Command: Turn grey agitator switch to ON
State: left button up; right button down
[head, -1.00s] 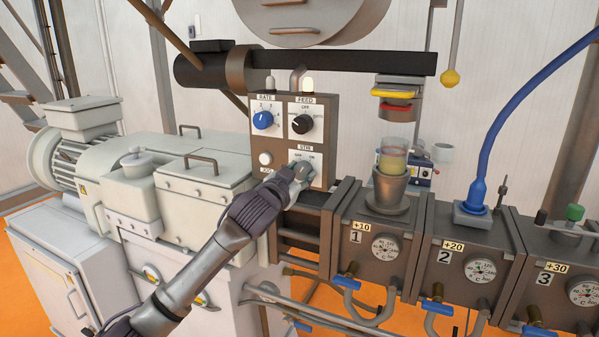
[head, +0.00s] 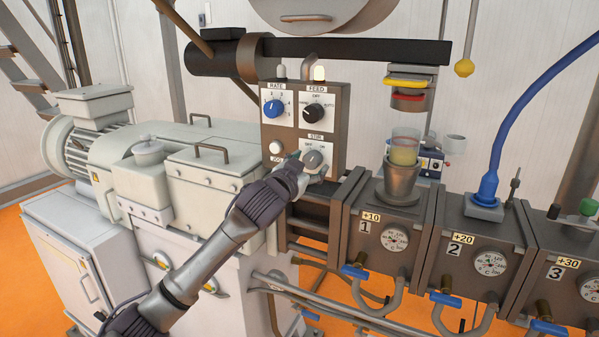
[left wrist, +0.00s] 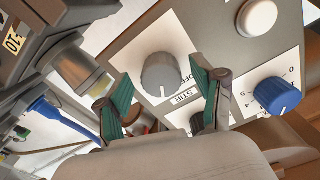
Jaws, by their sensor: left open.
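The grey agitator switch (head: 313,159) is a round knob on a white plate labelled STIR, low on the brown control panel. My left gripper (head: 299,164) is open, just left of and below the knob in the head view. In the left wrist view its green-padded fingers (left wrist: 158,78) lie on either side of the knob's lower part. My right gripper is out of view.
The control panel (head: 336,128) also carries a blue RATE knob (head: 273,108), a black FEED knob (head: 314,112) and a white JOG button (head: 276,147). A lit lamp (head: 319,74) tops it. A metal cup (head: 401,183) stands on the barrel at right; the pale machine housing (head: 213,165) is at left.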

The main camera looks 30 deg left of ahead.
pick_arm(q)
jog(key=s, duration=1.1)
jog(key=shift+d, duration=0.3)
